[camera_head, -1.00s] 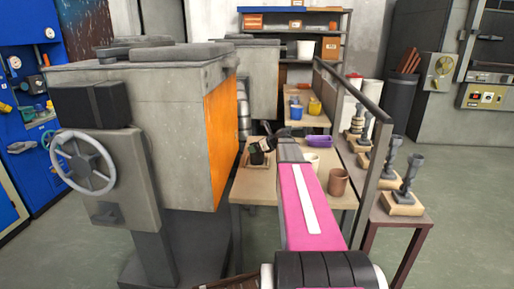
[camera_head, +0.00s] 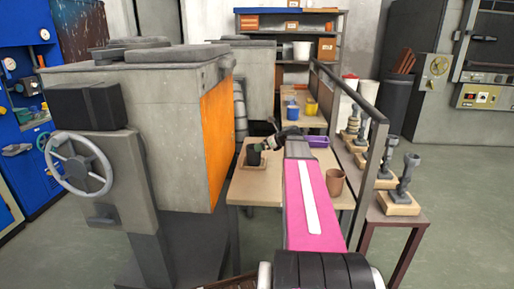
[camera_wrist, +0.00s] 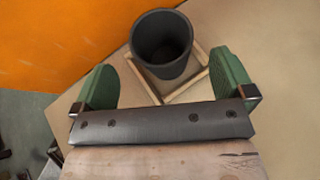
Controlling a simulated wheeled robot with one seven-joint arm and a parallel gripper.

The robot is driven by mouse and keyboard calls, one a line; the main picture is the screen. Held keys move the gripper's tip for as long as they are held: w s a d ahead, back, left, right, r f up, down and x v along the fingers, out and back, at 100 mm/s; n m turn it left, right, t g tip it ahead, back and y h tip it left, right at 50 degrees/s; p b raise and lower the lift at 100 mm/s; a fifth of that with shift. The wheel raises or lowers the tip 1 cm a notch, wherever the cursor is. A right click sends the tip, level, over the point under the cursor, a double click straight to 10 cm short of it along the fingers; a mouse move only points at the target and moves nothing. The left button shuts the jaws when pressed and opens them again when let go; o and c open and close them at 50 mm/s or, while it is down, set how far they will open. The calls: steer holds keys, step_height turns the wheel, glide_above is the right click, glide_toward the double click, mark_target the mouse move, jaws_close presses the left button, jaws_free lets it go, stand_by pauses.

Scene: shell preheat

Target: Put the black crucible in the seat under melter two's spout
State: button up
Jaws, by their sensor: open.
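The black crucible (camera_head: 254,154) stands upright on the wooden table beside the orange panel of the near melter. In the wrist view the crucible (camera_wrist: 162,44) sits inside a square wooden frame (camera_wrist: 196,88), the seat on the table. My gripper (camera_head: 270,144) is close to it from the right in the head view. In the wrist view my gripper (camera_wrist: 170,84) has its two green fingers spread wide, with the crucible just beyond and between their tips, not touching either. The spout is not clearly visible.
The grey melter with the orange side (camera_head: 217,140) rises close to the left of the table (camera_head: 262,186). A brown cup (camera_head: 335,182) and a purple tray (camera_head: 317,141) stand on the right. A metal rail (camera_head: 372,150) runs along the right side.

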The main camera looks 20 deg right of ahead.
steer(key=shift+v, duration=2.5)
